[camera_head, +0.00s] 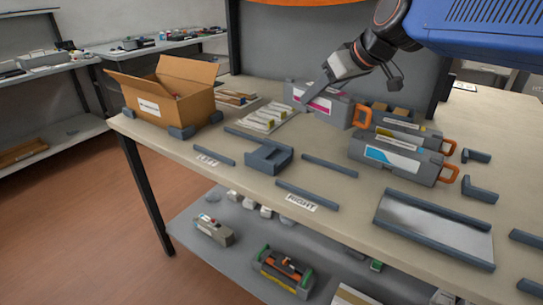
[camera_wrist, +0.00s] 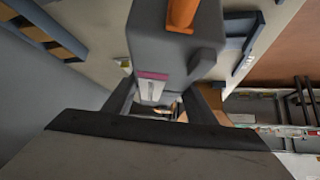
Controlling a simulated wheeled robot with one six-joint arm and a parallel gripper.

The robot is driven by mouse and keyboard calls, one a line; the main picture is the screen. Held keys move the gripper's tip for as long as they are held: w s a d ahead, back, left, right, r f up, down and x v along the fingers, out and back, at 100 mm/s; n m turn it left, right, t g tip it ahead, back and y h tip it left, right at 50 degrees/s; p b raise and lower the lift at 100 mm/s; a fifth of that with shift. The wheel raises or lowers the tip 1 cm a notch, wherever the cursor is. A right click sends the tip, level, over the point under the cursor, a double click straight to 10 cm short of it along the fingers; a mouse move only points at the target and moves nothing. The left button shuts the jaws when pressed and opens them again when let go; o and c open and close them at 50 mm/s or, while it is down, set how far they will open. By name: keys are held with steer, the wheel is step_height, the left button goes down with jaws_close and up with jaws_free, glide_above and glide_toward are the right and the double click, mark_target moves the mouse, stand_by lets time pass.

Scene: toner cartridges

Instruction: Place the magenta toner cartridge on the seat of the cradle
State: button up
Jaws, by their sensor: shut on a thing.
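The magenta toner cartridge (camera_head: 308,97) is a grey block with a magenta-and-white label and an orange handle at its right end. It is at the back middle of the table in the head view. My gripper (camera_head: 328,80) is shut on it from above. In the wrist view the cartridge (camera_wrist: 180,60) lies between the fingers of my gripper (camera_wrist: 160,103), its orange handle pointing to the top. I cannot tell whether its underside touches the table. A dark grey U-shaped holder, apparently the cradle (camera_head: 257,163), stands near the front edge, empty, between rails and the LEFT and RIGHT labels.
A cyan-labelled cartridge (camera_head: 396,163) and a yellow-labelled one (camera_head: 408,139) stand at the right. An open cardboard box (camera_head: 178,108) is at the left. A flat card with small items (camera_head: 262,117) lies behind the holder. A shallow tray (camera_head: 433,222) is at the front right.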

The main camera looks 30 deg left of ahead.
steer(key=s+a+r+n+g+y, duration=0.1)
steer(key=s+a+n+g, duration=0.25)
steer(key=s+a, duration=0.6)
steer(key=shift+n+t, duration=0.25)
steer(key=shift+t, duration=0.1)
steer(key=shift+s+d+f, duration=0.2)
steer(key=shift+s+f, duration=0.2)
steer(key=shift+f, duration=1.2)
steer(key=shift+s+d+f, duration=0.25)
steer(key=shift+s+f, duration=0.15)
steer(key=shift+f, duration=1.2)
steer(key=shift+s+d+f, duration=0.2)
steer(key=shift+s+f, duration=0.2)
steer(key=shift+f, duration=1.2)
steer(key=o, duration=1.7)
steer(key=shift+f, duration=0.15)
